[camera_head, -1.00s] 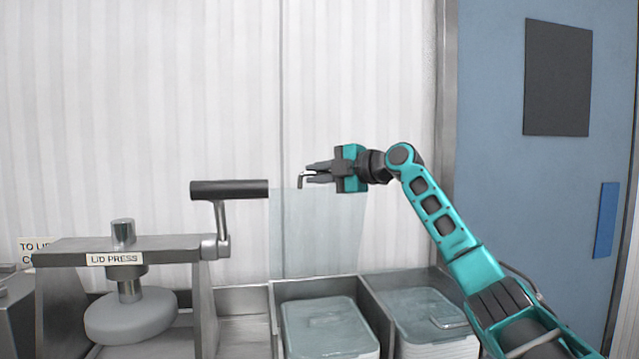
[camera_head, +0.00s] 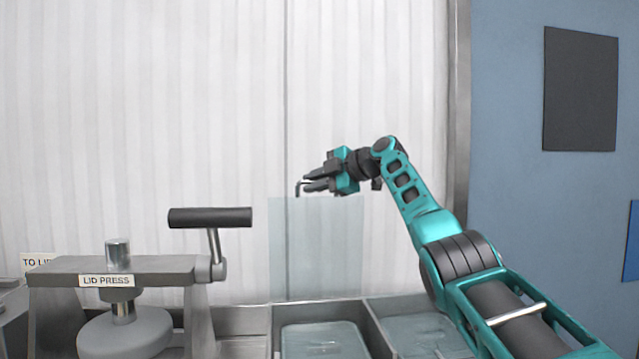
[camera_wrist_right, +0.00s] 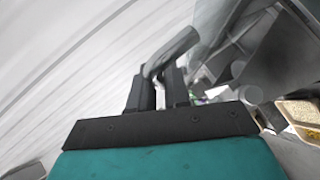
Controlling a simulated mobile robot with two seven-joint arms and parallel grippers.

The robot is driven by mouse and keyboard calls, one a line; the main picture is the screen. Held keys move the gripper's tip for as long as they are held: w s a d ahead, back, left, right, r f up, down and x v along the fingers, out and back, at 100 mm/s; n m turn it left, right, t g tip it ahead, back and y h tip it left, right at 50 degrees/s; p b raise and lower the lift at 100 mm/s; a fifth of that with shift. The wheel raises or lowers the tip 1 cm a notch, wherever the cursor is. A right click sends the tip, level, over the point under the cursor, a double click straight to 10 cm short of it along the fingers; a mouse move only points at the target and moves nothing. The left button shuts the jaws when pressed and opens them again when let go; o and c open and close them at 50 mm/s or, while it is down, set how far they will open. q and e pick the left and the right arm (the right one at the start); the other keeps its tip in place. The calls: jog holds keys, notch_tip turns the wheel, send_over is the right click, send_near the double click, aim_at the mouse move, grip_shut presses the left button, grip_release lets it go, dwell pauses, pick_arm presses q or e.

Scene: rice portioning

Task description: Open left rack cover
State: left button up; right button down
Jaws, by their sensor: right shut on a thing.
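The left rack cover (camera_head: 315,255) is a clear bluish pane standing upright above the left rack compartment (camera_head: 273,335), in front of the white wall. Its small grey bar handle (camera_head: 298,188) is at the top edge. My right gripper (camera_head: 308,186) is shut on this handle; in the right wrist view the fingers (camera_wrist_right: 160,90) close around the grey bar (camera_wrist_right: 172,52). The left compartment holds containers with a clear lid (camera_head: 322,340). My left gripper is not in view.
The lid press (camera_head: 110,270) with its dark lever (camera_head: 210,217) stands left of the rack. The right compartment (camera_head: 425,330) holds another lidded stack, partly behind my right arm. A blue door (camera_head: 500,120) is at the right.

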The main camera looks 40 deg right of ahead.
jog(key=shift+w, duration=0.15)
dwell(0.3)
jog(key=c, duration=1.2)
grip_release()
jog(key=shift+d, duration=0.1)
jog(key=shift+s+d+r+b, duration=0.1)
jog(key=shift+s+d+b, duration=0.05)
jog(key=shift+s+b, duration=0.35)
jog(key=b+v, duration=0.2)
jog(key=v, duration=1)
jog(key=shift+r, duration=0.15)
